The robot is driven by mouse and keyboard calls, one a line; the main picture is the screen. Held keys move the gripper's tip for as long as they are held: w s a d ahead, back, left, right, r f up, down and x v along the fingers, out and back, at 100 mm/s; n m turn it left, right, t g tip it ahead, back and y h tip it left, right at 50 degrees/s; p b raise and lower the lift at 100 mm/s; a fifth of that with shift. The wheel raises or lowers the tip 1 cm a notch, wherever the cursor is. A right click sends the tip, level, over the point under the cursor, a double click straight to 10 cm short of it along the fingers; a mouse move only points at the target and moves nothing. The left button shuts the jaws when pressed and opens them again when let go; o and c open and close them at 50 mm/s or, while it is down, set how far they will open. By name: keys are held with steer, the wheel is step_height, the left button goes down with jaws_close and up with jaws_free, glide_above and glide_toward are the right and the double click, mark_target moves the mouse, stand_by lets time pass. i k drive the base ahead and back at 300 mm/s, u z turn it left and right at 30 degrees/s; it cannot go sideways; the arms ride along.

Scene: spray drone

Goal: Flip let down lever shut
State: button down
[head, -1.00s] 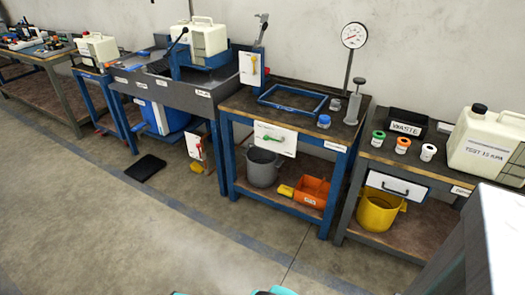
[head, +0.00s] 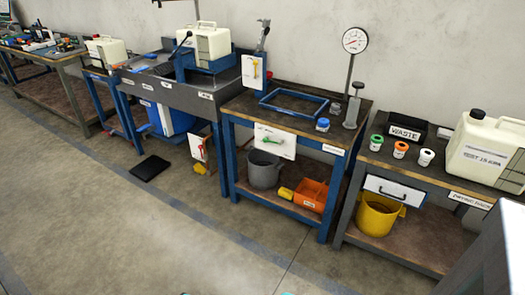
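Several small lever panels show in the head view, and their labels are too small to read, so I cannot tell which is the let down lever. A green lever (head: 274,141) lies about level on a white panel (head: 289,149) at the front of the middle blue bench. A yellow lever (head: 255,68) stands about upright on a white plate above that bench's left end. A red lever (head: 203,150) sits on a low plate between the sink bench and the middle bench. My gripper is not in view; only slivers of teal show at the bottom edge.
The middle blue bench (head: 240,103) carries a blue frame (head: 293,103), and a gauge (head: 355,40) rises behind it. A grey bucket (head: 264,170) and an orange bin (head: 311,194) stand below. A black mat (head: 150,168) lies on the floor. The floor in front is clear.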

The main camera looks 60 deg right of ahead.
mark_target(265, 140)
steer(key=z, duration=0.1)
steer(key=i, duration=0.95)
steer(key=u, duration=0.05)
